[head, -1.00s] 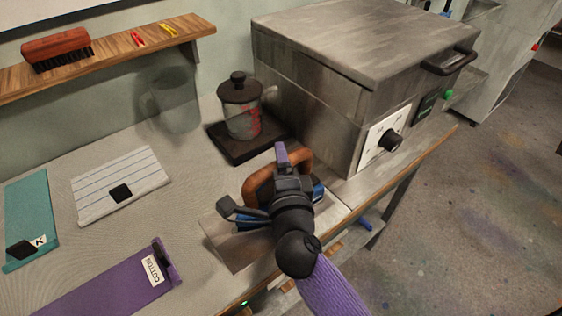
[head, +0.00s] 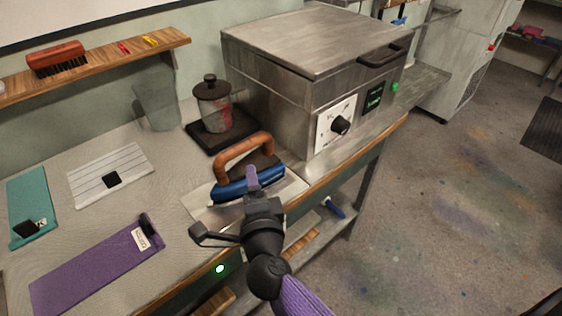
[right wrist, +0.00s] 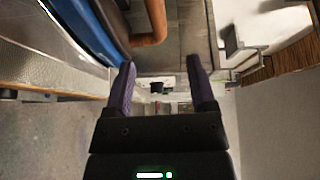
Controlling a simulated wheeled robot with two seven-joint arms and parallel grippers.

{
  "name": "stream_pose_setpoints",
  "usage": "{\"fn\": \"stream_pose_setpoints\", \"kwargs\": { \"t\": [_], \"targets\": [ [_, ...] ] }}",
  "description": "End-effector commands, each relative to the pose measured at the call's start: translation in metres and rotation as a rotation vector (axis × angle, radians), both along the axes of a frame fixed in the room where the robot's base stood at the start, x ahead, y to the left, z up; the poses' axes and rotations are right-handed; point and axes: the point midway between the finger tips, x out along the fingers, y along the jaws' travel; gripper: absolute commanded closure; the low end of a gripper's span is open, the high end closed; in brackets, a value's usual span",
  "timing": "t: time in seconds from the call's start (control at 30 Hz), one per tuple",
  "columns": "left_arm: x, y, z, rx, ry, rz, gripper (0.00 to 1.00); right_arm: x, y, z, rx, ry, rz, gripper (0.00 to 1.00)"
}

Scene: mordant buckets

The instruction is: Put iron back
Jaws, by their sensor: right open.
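The iron has a blue body (head: 243,186) and a brown arched handle (head: 233,151). It sits upright on a pale metal rest plate (head: 197,206) at the table's front edge. My right gripper (head: 255,184) is open and empty in front of the iron, its purple finger overlapping the blue body in the head view; I cannot tell whether they touch. In the right wrist view the blue body (right wrist: 88,28) and the handle (right wrist: 154,24) lie beyond and left of the open fingers (right wrist: 161,68). My left gripper is not in view.
A big metal heater box (head: 300,60) stands right of the iron. A lidded glass jar (head: 214,112) is on a dark base behind it. A purple folder (head: 95,265), a white lined cloth (head: 105,165) and a teal folder (head: 28,200) lie left. A brush (head: 56,60) sits on the shelf.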

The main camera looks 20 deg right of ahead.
Motion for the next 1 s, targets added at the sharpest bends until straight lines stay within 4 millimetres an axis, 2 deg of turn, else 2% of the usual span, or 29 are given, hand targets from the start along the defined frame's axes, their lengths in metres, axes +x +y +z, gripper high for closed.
{"fn": "stream_pose_setpoints", "kwargs": {
  "t": [0.07,0.17,0.27,0.3,0.37,0.4,0.47,0.5,0.57,0.6,0.67,0.7,0.77,0.8,0.9,1.0],
  "targets": [
    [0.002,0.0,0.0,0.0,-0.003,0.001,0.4,0.0,0.0,0.0,-0.002,-0.002,0.0,0.29],
    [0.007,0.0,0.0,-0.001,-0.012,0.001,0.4,-0.003,-0.001,0.008,-0.094,-0.052,0.016,0.29],
    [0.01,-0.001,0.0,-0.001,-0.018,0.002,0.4,-0.011,0.003,0.023,-0.345,-0.152,0.08,0.29],
    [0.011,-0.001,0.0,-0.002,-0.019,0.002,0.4,-0.016,0.008,0.024,-0.477,-0.179,0.123,0.29],
    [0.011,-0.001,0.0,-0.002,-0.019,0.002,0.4,-0.022,0.017,0.007,-0.685,-0.165,0.21,0.29],
    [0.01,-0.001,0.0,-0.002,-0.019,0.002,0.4,-0.028,0.022,-0.027,-0.829,-0.092,0.294,0.29],
    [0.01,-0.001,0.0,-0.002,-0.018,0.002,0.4,-0.04,0.025,-0.09,-0.965,0.054,0.417,0.29],
    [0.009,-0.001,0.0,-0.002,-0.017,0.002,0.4,-0.052,0.023,-0.129,-1.024,0.149,0.492,0.29],
    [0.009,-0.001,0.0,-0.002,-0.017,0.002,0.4,-0.079,0.017,-0.188,-1.105,0.301,0.613,0.29],
    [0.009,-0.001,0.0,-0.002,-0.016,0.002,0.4,-0.106,0.01,-0.228,-1.155,0.414,0.707,0.29],
    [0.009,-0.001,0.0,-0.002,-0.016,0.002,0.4,-0.155,-0.004,-0.285,-1.219,0.591,0.862,0.29],
    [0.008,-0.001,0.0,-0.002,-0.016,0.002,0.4,-0.193,-0.016,-0.316,-1.253,0.708,0.967,0.29],
    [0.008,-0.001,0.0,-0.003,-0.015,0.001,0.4,-0.25,-0.034,-0.351,-1.286,0.867,1.117,0.29],
    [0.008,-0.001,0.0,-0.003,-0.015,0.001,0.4,-0.285,-0.046,-0.367,-1.299,0.959,1.206,0.29],
    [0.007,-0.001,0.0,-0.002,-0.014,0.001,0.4,-0.353,-0.068,-0.385,-1.311,1.123,1.376,0.29],
    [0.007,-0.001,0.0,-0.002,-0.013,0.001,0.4,-0.385,-0.079,-0.39,-1.311,1.198,1.457,0.29]
  ]
}}
